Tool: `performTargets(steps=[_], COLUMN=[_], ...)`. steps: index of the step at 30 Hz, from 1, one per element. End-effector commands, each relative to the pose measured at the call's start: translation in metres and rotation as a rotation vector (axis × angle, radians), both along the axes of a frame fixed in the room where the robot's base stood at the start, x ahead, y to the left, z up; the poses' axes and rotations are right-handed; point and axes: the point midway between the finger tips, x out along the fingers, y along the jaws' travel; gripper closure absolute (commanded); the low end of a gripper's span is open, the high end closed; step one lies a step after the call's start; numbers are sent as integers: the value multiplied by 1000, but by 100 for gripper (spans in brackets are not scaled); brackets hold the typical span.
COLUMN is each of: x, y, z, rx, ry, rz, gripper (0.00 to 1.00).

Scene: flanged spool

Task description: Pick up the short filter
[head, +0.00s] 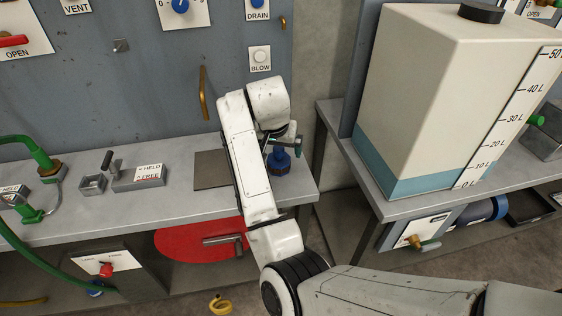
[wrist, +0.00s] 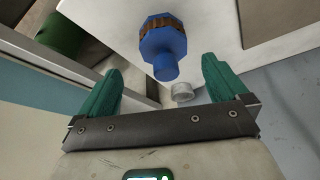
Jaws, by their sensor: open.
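A blue fitting (head: 280,165) with a brown band stands on the right end of the grey bench, just below my gripper (head: 281,142). In the wrist view the blue fitting (wrist: 162,42) shows a wide faceted body and a narrower stem, partly between and beyond the teal fingers of my gripper (wrist: 160,68). The fingers are apart with nothing held. A small pale ringed cylinder (wrist: 182,92) lies near the stem, closer to the right finger. I cannot tell for sure which of these two is the short filter. The pale cylinder is not clear in the head view.
A flat plate (head: 211,170) lies on the bench left of my arm. A metal block marked HELD and FREE (head: 139,178) is farther left. A tall white tank (head: 425,95) stands on the right bench, across a gap. A red disc (head: 185,241) is below the bench top.

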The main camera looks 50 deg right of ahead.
Motion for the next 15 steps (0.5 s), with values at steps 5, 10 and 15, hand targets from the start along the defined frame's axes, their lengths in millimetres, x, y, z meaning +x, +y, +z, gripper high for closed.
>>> performTargets(steps=[5,10,15], x=[5,7,15], y=[-7,-10,-15], z=[-20,-29,-52], rx=[0,-1,0], ry=[0,0,2], rz=[1,1,1], gripper=[0,0,0])
